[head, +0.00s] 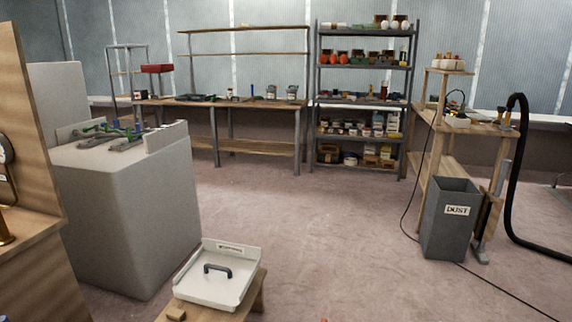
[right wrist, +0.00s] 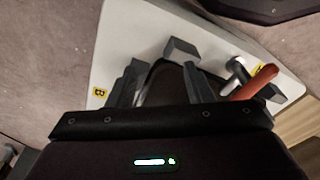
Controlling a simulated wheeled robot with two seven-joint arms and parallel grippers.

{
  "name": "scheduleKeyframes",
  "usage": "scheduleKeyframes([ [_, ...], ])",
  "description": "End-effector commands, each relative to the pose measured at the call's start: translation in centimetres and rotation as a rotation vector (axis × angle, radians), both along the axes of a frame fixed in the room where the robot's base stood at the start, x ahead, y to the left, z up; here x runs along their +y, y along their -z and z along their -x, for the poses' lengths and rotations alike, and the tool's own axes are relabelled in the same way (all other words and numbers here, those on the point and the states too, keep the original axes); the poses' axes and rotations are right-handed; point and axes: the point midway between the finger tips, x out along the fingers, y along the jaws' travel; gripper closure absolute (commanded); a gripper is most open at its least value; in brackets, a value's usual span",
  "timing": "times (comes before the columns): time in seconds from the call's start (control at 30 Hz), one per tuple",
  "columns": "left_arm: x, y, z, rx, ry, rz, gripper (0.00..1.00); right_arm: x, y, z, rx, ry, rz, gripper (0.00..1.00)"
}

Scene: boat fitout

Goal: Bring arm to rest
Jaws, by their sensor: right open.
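My right gripper (right wrist: 163,82) shows in the right wrist view with its two grey fingers apart. Nothing is clearly held between them. Beneath it lies a white panel (right wrist: 125,40) with yellow labels, one marked B. A grey block (right wrist: 180,50) sits on the panel just beyond the fingers. A tool with an orange handle (right wrist: 258,83) lies to the right of the fingers. Neither of my grippers shows in the head view, and my left gripper is in no view.
In the head view a white tray (head: 195,292) with a dark handle (head: 217,269) sits on a low wooden stool (head: 258,290). A pale block-like stand (head: 125,220) is at left. A grey dust bin (head: 450,235) and black hose (head: 512,190) are at right. The middle floor is clear.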

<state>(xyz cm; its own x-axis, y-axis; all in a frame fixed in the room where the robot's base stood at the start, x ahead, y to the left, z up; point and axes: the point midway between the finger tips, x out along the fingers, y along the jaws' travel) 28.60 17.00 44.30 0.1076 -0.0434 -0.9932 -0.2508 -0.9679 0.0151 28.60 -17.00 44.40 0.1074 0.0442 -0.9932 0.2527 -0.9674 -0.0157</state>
Motion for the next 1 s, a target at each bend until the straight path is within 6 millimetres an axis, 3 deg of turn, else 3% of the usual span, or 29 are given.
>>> scheduleKeyframes([
  [0.27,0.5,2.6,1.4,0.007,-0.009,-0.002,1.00,-0.5,2.7,1.4,0.007,0.010,0.002,0.54],
  [0.47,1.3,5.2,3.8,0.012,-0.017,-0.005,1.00,-1.4,5.3,3.8,0.013,0.019,0.006,0.54],
  [0.57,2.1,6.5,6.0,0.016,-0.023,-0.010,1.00,-2.1,6.6,6.0,0.016,0.026,0.011,0.54],
  [0.8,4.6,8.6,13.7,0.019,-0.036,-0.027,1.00,-4.7,8.6,13.6,0.019,0.038,0.027,0.54],
  [1.0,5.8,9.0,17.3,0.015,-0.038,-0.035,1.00,-5.9,9.1,17.2,0.015,0.040,0.035,0.54],
])
